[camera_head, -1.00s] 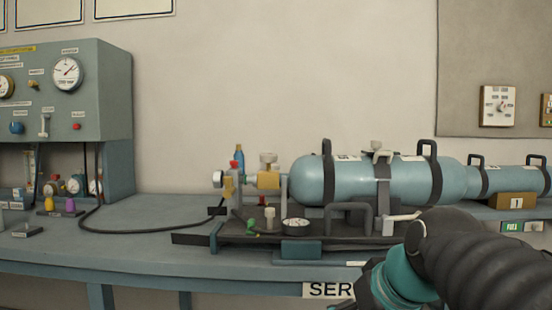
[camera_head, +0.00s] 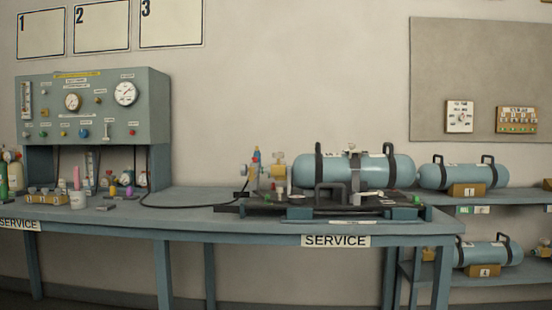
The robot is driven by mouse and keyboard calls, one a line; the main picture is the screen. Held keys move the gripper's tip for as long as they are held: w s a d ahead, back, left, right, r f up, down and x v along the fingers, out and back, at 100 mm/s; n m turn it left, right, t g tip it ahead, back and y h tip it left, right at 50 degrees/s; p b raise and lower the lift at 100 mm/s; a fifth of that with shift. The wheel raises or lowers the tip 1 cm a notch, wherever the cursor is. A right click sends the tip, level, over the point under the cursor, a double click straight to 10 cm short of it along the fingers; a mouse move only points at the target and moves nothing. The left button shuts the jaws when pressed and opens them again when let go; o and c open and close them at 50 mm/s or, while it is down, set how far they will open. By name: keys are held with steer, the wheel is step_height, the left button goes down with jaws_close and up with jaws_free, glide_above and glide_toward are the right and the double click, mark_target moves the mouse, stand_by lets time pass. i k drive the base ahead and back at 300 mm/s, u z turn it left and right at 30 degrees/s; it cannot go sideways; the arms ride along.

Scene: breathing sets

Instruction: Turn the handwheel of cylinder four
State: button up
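A light-blue cylinder (camera_head: 487,252) with black carry handles lies on the lower shelf at the right. The tan block (camera_head: 483,271) under it bears a number that looks like 4. Small valve parts (camera_head: 544,250) show at its right end by the picture edge; I cannot make out a handwheel there. My gripper is not in view.
A larger cylinder (camera_head: 373,172) lies strapped on a dark stand on the service bench (camera_head: 200,222). Another cylinder (camera_head: 460,176), its block marked 1, lies on the upper shelf (camera_head: 500,195). A gauge panel (camera_head: 150,110) stands at left. The wall above the bench's middle is bare.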

mark_target(278, 155)
steer(key=z, duration=1.05)
steer(key=i, duration=0.95)
steer(key=u, duration=0.5)
steer(key=i, duration=0.75)
steer(key=u, duration=0.7)
